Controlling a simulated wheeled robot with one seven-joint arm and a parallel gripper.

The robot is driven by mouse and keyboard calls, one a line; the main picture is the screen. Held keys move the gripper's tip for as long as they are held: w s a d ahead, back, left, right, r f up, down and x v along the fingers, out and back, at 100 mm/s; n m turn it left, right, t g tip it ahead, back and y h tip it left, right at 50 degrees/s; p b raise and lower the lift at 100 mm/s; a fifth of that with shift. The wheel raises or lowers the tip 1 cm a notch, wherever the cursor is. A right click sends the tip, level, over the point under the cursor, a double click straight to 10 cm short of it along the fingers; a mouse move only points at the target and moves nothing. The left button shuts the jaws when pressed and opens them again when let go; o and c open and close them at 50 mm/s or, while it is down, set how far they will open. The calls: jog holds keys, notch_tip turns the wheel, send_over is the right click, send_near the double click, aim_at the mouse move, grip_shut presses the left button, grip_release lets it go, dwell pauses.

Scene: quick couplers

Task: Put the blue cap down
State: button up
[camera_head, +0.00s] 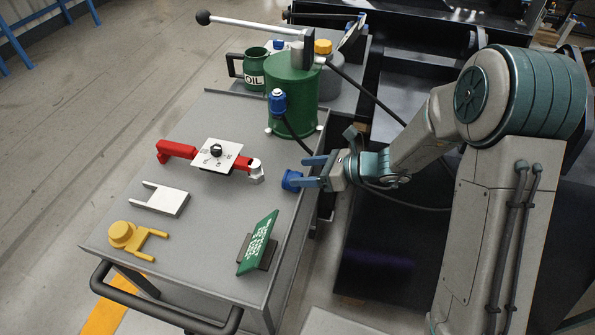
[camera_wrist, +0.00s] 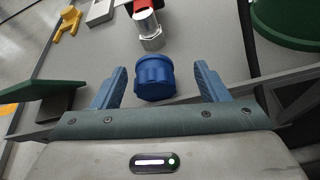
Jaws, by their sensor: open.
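In the wrist view the cap (camera_wrist: 154,77) stands between my two blue fingers, with a gap on each side. My gripper (camera_head: 312,172) is open at the cart's right edge, its fingers on either side of the cap. In the wrist view my gripper (camera_wrist: 160,86) shows both fingers spread and not touching the cap.
A silver coupler (camera_wrist: 149,30) with a red body (camera_head: 177,150) lies beyond the cap. A green pump (camera_head: 292,95) stands at the back. A green sign (camera_head: 258,243), a white fork piece (camera_head: 161,198) and a yellow part (camera_head: 122,234) are on the cart. Cart top between them is clear.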

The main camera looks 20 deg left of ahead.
jog(key=v, duration=0.9)
jog(key=shift+d, duration=0.25)
jog(key=shift+r, duration=0.1)
